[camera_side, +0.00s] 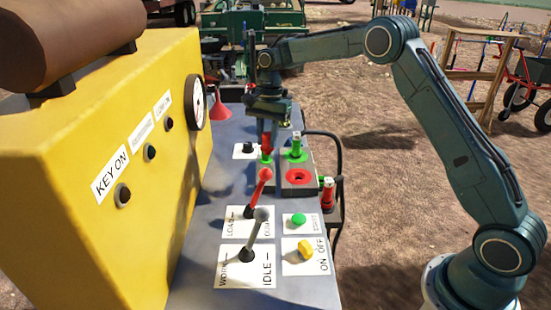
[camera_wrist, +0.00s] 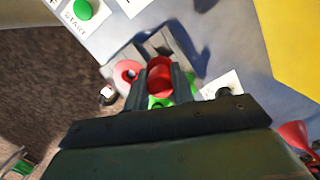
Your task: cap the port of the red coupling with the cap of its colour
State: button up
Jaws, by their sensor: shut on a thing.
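My gripper (camera_side: 267,143) points down over the far end of the grey panel. Its fingers are shut on a small red cap (camera_wrist: 160,76), which shows between the fingertips in the wrist view. A green part (camera_side: 266,158) is just below the cap; whether they touch is unclear. The red port (camera_side: 298,176) is a round red ring with a dark centre on a grey block, to the right of my gripper in the side view. It also shows in the wrist view (camera_wrist: 127,71), left of the held cap, and nothing covers it.
A green connector (camera_side: 296,146) stands behind the red port, and a red connector (camera_side: 327,192) is at the panel's right edge by a black hose. Levers (camera_side: 255,230) and a green start button (camera_side: 298,220) stand nearer. A yellow housing (camera_side: 120,130) rises on the left.

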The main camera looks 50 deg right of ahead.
jog(key=s+d+f, duration=0.1)
jog(key=s+d, duration=0.5)
jog(key=shift+s+d, duration=0.2)
jog(key=shift+s, duration=0.1)
jog(key=shift+f, duration=0.15)
jog(key=shift+f, duration=2.95)
jog(key=shift+f, duration=1.15)
dwell(1.3)
dwell(0.4)
jog(key=o, duration=1.4)
jog(key=shift+o, duration=0.2)
jog(key=shift+r, duration=0.15)
